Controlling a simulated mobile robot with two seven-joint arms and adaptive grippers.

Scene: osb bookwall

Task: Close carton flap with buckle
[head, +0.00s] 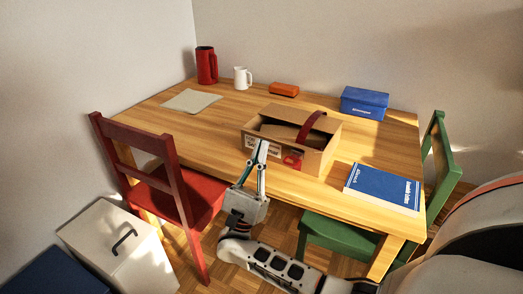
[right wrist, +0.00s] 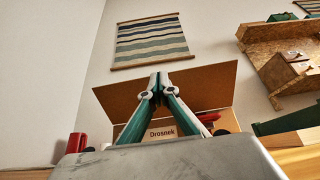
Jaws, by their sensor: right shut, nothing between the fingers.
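The brown carton (head: 314,163) stands near the front edge of the table. A dark red strap (head: 313,121) arches above its right part, and a bright red buckle piece (head: 293,161) shows on its front. In the right wrist view the carton's flap (right wrist: 212,84) is raised and spreads wide behind my fingertips. The label (right wrist: 162,133) reading "Drosnek" lies below it, between my fingers. My right gripper (head: 262,151) is shut and empty, in front of the carton's left front; contact cannot be told. My left gripper is not in view.
A blue book (head: 383,187) lies right of the carton. A blue box (head: 364,102), orange box (head: 284,89), white jug (head: 242,77) and red jug (head: 206,65) stand behind. A red chair (head: 178,198) and green chair (head: 340,236) flank the table (head: 150,119). The tabletop's left middle is clear.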

